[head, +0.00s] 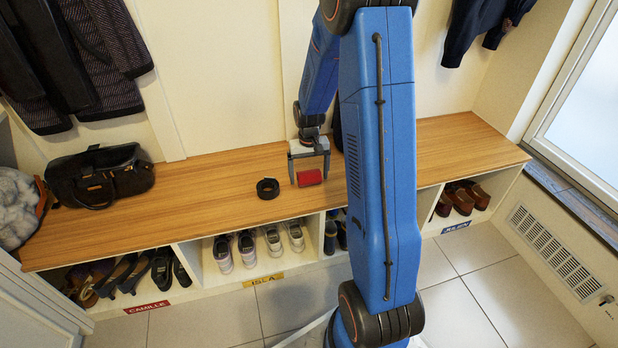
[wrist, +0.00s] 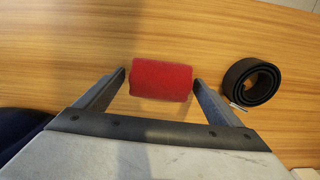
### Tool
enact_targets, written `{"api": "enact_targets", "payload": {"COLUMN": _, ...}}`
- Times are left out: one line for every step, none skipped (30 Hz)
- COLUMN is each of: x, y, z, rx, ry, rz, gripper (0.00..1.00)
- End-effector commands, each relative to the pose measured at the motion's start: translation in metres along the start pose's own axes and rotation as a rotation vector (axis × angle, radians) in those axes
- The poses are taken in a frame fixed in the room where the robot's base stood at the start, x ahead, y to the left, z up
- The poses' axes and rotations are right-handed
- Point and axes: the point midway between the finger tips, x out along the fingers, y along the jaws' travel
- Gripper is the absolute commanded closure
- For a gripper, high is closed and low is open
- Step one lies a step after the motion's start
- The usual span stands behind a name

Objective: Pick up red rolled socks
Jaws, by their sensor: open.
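The red rolled socks (head: 309,178) lie on the wooden bench top, below my gripper (head: 309,172) in the head view. In the wrist view the red rolled socks (wrist: 161,80) show as a short red cylinder between the fingertips of my gripper (wrist: 160,80). The fingers are open, one at each end of the roll, with a small gap seen on both sides. How far the fingertips are above the bench is hard to tell.
A coiled black belt (wrist: 250,82) lies beside the socks; it also shows in the head view (head: 267,188). A black bag (head: 100,175) sits at the left of the bench (head: 200,190). Cubbies below hold several shoes. Dark clothes hang above. My blue arm hides part of the bench.

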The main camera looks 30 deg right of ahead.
Motion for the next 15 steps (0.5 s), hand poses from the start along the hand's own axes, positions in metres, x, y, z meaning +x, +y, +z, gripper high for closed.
{"api": "enact_targets", "payload": {"x": 0.0002, "y": 0.0000, "z": 0.0000, "rx": 0.000, "ry": 0.000, "rz": 0.000, "gripper": 0.12}}
{"api": "enact_targets", "payload": {"x": 0.0001, "y": 0.0000, "z": -0.0001, "rx": 0.000, "ry": 0.001, "rz": 0.000, "gripper": 0.12}}
{"api": "enact_targets", "payload": {"x": 0.0000, "y": 0.0000, "z": 0.0000, "rx": 0.000, "ry": 0.001, "rz": 0.000, "gripper": 0.12}}
{"api": "enact_targets", "payload": {"x": 0.0000, "y": 0.0000, "z": 0.0000, "rx": 0.000, "ry": 0.000, "rz": 0.000, "gripper": 0.12}}
{"api": "enact_targets", "payload": {"x": -0.0001, "y": 0.0000, "z": 0.0000, "rx": 0.000, "ry": 0.000, "rz": 0.000, "gripper": 0.12}}
{"api": "enact_targets", "payload": {"x": -0.0001, "y": 0.0000, "z": 0.0000, "rx": 0.000, "ry": 0.000, "rz": 0.000, "gripper": 0.17}}
{"api": "enact_targets", "payload": {"x": -0.0002, "y": 0.0000, "z": 0.0000, "rx": 0.000, "ry": 0.000, "rz": 0.000, "gripper": 0.24}}
{"api": "enact_targets", "payload": {"x": -0.0002, "y": 0.0000, "z": 0.0001, "rx": 0.000, "ry": 0.000, "rz": 0.000, "gripper": 0.31}}
{"api": "enact_targets", "payload": {"x": -0.0002, "y": 0.0000, "z": 0.0001, "rx": 0.000, "ry": 0.000, "rz": 0.000, "gripper": 0.40}}
{"api": "enact_targets", "payload": {"x": -0.0002, "y": 0.0000, "z": 0.0001, "rx": 0.000, "ry": 0.000, "rz": 0.000, "gripper": 0.48}}
{"api": "enact_targets", "payload": {"x": -0.0002, "y": 0.0000, "z": 0.0001, "rx": 0.000, "ry": 0.000, "rz": 0.000, "gripper": 0.55}}
{"api": "enact_targets", "payload": {"x": -0.0002, "y": 0.0000, "z": 0.0001, "rx": 0.000, "ry": 0.000, "rz": 0.000, "gripper": 0.56}}
{"api": "enact_targets", "payload": {"x": -0.0003, "y": 0.0000, "z": 0.0001, "rx": 0.000, "ry": 0.000, "rz": 0.000, "gripper": 0.56}}
{"api": "enact_targets", "payload": {"x": -0.0003, "y": 0.0000, "z": 0.0001, "rx": 0.000, "ry": 0.000, "rz": 0.000, "gripper": 0.56}}
{"api": "enact_targets", "payload": {"x": -0.0003, "y": 0.0000, "z": 0.0001, "rx": 0.000, "ry": 0.000, "rz": 0.000, "gripper": 0.56}}
